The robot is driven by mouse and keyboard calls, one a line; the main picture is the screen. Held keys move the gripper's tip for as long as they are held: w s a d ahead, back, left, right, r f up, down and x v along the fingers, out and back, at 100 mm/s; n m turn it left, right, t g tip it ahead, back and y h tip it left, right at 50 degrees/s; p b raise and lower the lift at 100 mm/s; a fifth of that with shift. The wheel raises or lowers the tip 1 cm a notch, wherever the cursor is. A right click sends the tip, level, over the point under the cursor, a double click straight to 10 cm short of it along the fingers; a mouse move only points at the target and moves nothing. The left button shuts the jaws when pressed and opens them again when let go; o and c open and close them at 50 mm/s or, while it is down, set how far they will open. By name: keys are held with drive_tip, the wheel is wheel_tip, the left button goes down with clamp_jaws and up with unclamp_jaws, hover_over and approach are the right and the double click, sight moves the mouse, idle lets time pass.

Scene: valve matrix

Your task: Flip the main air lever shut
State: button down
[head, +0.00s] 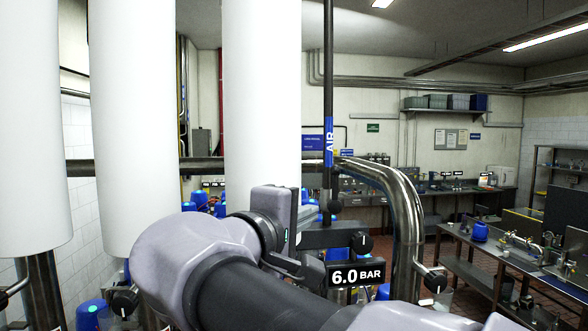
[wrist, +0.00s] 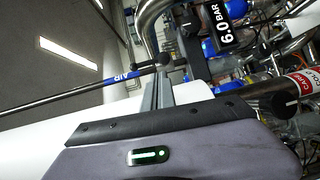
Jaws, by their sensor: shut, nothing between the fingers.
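The main air lever shows in the head view as a long dark bar with a blue AIR sleeve (head: 329,145), hanging upright and ending in a black ball at its lower end. In the wrist view the lever (wrist: 125,76) runs from the left edge to its black ball near the middle. My gripper (wrist: 157,78) is shut and empty, its fingertips close to the ball. Whether they touch it I cannot tell. The lever's pivot is out of view.
A 6.0 BAR display (head: 356,273) and a thick bent steel pipe (head: 409,215) stand close to the right of my gripper. Large white columns (head: 261,90) stand to the left. A workbench (head: 500,255) stands farther right.

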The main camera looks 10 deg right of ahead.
sight(335, 184)
drive_tip(key=w+d+r+t+p, duration=0.1)
drive_tip(key=w+d+r+p, duration=0.1)
drive_tip(key=w, duration=0.7)
drive_tip(key=d+r, duration=0.1)
drive_tip(key=d, duration=0.1)
drive_tip(key=shift+d+p, duration=0.4)
